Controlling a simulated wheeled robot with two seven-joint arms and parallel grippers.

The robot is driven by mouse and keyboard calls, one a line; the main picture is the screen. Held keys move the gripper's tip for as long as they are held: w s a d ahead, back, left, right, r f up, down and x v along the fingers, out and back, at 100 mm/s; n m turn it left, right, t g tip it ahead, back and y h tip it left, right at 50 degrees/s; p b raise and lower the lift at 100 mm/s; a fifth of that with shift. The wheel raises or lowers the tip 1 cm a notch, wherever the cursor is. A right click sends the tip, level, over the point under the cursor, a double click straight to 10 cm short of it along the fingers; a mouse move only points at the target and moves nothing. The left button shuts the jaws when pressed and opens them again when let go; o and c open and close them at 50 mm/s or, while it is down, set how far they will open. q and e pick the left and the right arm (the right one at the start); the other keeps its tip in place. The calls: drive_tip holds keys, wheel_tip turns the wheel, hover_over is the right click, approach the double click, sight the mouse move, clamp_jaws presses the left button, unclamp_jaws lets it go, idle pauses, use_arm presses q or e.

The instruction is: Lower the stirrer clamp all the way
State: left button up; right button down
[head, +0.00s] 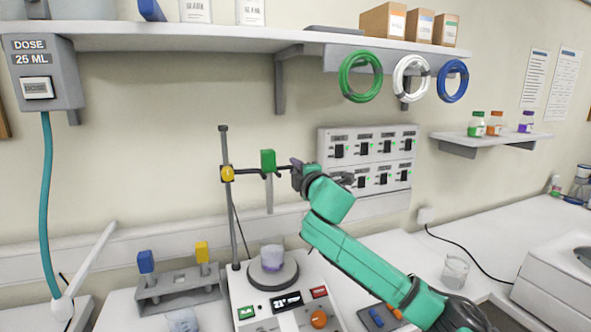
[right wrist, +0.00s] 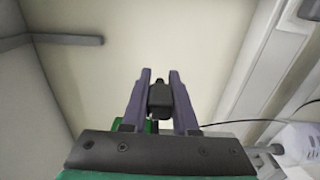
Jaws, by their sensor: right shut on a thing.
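The stirrer clamp has a yellow knob (head: 227,173) on an upright metal rod (head: 238,215). A dark crossbar runs right from it, carrying a green block (head: 268,160) with a grey shaft (head: 269,195) hanging below. The shaft's lower end is above the beaker (head: 272,257) on the round plate of the white stirrer base. My right gripper (head: 298,172) is at the crossbar's right end. In the right wrist view, its fingers are shut on a black handle (right wrist: 160,98). My left gripper is not in view.
A rack (head: 178,290) with blue and yellow pieces stands left of the stirrer. A switch panel (head: 368,155) is on the wall behind my right arm. An empty glass beaker (head: 455,270) stands on the counter at right. A shelf (head: 200,38) runs above.

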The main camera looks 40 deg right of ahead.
drive_tip(key=shift+f, duration=0.1)
idle(0.7)
wheel_tip(320, 180, down, 15)
drive_tip(key=b, duration=1)
drive_tip(key=shift+r+b, duration=0.2)
drive_tip(key=shift+b, duration=0.2)
drive_tip(key=shift+a, duration=0.1)
drive_tip(key=c, duration=0.8)
unclamp_jaws()
drive_tip(key=shift+o, duration=0.6)
drive_tip(key=shift+r, duration=0.1)
